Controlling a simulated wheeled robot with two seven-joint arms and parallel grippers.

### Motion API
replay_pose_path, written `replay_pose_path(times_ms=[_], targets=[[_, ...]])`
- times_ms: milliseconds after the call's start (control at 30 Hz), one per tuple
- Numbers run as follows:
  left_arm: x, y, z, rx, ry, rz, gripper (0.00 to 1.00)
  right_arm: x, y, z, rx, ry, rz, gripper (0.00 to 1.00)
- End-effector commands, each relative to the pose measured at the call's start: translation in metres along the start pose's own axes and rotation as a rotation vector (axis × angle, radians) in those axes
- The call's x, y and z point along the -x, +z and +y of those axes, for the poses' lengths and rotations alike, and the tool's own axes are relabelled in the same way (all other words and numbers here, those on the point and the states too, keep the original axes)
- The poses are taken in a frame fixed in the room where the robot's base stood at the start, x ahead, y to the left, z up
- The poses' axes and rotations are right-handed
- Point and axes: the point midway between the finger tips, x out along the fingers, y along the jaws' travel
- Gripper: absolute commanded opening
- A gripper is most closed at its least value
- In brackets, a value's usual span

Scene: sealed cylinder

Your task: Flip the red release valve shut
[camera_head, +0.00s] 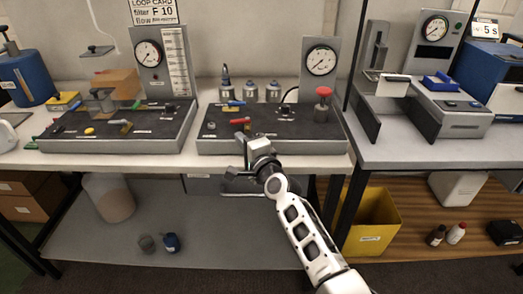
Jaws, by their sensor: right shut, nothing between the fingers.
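A small red lever (240,121), which looks like the release valve, lies on the black top of the middle control panel (218,146), towards its front left. A blue lever (236,103) sits just behind it. My right gripper (242,139) is shut and empty at the panel's front edge, just below the red lever in the picture. I cannot tell whether it touches the lever. The lever's base is too small to read clearly. My left gripper is not in view.
A red mushroom knob (323,91) stands at the panel's right, below a round gauge (320,61). Several metal canisters (250,91) stand behind the panel. Another panel (165,135) is to the left. A grey machine (455,117) stands on the right bench.

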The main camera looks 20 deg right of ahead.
Motion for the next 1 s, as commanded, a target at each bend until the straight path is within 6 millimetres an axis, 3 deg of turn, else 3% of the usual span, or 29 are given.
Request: replay_pose_path(times_ms=[67, 200, 400, 600, 1000], targets=[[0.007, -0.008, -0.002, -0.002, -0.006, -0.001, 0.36, 0.022, -0.001, -0.005, 0.001, 0.003, 0.001, 0.00], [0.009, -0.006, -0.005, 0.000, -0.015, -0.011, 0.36, 0.055, 0.000, -0.003, 0.000, 0.002, 0.000, 0.00], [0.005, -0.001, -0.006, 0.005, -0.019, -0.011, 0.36, 0.088, 0.000, 0.000, -0.001, -0.001, 0.001, 0.00], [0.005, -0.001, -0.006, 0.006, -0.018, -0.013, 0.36, 0.102, 0.000, 0.000, -0.001, -0.001, 0.001, 0.00], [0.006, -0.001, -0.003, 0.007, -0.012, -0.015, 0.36, 0.102, 0.000, -0.001, 0.000, -0.002, 0.001, 0.00]])
